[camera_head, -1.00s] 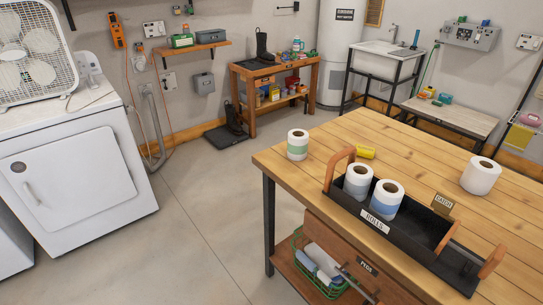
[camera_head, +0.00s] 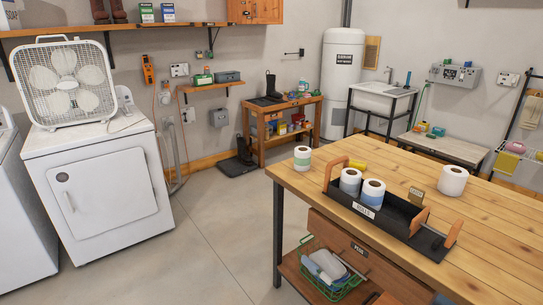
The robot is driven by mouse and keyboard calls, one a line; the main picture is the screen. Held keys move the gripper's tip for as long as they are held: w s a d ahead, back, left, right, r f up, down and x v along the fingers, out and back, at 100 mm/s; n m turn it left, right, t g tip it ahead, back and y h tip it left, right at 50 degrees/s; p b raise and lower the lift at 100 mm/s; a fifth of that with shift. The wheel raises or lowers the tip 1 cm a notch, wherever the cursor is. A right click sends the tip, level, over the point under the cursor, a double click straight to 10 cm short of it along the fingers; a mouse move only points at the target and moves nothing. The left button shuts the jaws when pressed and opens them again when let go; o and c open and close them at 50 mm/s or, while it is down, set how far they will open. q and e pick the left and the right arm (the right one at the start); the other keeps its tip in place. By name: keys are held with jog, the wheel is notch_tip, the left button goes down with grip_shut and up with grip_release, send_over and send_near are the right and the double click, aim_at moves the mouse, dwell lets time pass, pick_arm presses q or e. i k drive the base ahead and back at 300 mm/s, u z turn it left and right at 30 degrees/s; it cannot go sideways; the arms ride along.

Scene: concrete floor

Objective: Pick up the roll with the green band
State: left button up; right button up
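The roll with the green band (camera_head: 302,158) stands upright on the near-left corner area of the wooden table (camera_head: 480,225), left of the black tray. The black tray (camera_head: 395,225) has orange handles and a label reading ROLLS. Two rolls with blue bands stand in its left part, a left one (camera_head: 350,182) and a right one (camera_head: 373,193). A plain white roll (camera_head: 453,181) stands on the table behind the tray. Neither of my grippers is in view.
Below the tabletop is a shelf with a green wire basket (camera_head: 330,270). A white dryer (camera_head: 100,190) stands at the left. The concrete floor between is clear.

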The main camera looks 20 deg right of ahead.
aim_at(302, 158)
jog(key=u, duration=0.35)
jog(key=i, duration=1.8)
jog(key=z, duration=1)
jog(key=i, duration=1.05)
jog(key=z, duration=1.15)
